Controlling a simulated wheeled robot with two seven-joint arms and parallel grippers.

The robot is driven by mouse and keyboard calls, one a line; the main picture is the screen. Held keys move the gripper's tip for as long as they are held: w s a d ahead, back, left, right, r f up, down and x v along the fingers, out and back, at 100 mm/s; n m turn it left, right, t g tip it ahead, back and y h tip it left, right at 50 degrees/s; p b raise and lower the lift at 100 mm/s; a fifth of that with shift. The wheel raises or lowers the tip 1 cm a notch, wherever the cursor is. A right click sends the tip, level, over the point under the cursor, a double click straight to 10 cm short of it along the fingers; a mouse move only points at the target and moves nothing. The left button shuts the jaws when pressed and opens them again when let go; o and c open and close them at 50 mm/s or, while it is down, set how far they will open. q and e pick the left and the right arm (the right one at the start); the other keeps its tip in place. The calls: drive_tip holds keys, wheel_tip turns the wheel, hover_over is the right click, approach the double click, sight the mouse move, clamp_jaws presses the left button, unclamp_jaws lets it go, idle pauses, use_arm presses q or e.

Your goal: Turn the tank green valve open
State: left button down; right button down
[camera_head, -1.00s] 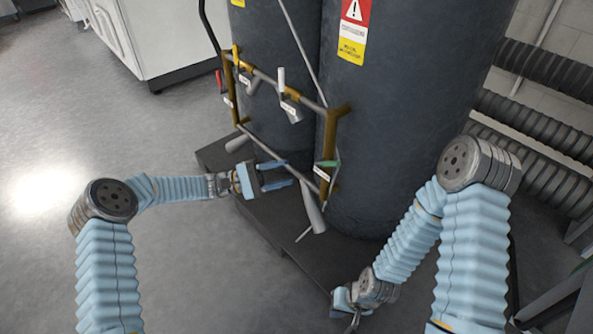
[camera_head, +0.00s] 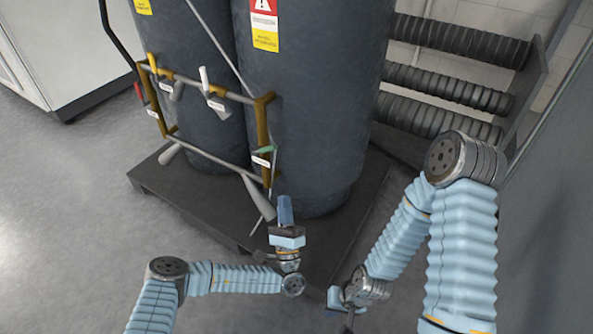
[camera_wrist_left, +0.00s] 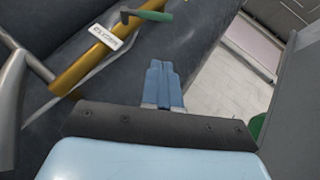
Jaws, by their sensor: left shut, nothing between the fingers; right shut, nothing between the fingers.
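The green valve handle (camera_head: 265,149) sits on the right brown pipe of the frame in front of the right-hand dark tank (camera_head: 310,110). A white label hangs just below it. My left gripper (camera_head: 285,203) is shut and empty, pointing up, below and slightly right of the green handle and apart from it. In the left wrist view the shut blue fingers (camera_wrist_left: 164,84) are at the centre, and the green handle (camera_wrist_left: 146,15) is above and slightly left of them. My right gripper (camera_head: 341,304) is low at the bottom centre, away from the valve.
The pipe frame also carries a yellow handle (camera_head: 152,62), a white handle (camera_head: 204,77) and a red handle (camera_head: 138,90). A grey cone-shaped nozzle (camera_head: 259,198) hangs left of my left gripper. The tanks stand on a dark platform (camera_head: 160,180). Open floor lies to the left.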

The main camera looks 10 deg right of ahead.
use_arm(q)
drive_tip(key=n+y, duration=0.2)
approach(267, 147)
drive_tip(key=w+d+r, duration=0.2)
drive_tip(key=w, duration=0.3)
drive_tip(key=shift+a+r+g+p, duration=0.4)
drive_tip(key=shift+a+r+p, duration=0.05)
drive_tip(key=shift+a, duration=0.05)
use_arm(e)
drive_tip(key=shift+s+r, duration=0.35)
drive_tip(key=shift+r, duration=0.1)
drive_tip(key=shift+s, duration=0.1)
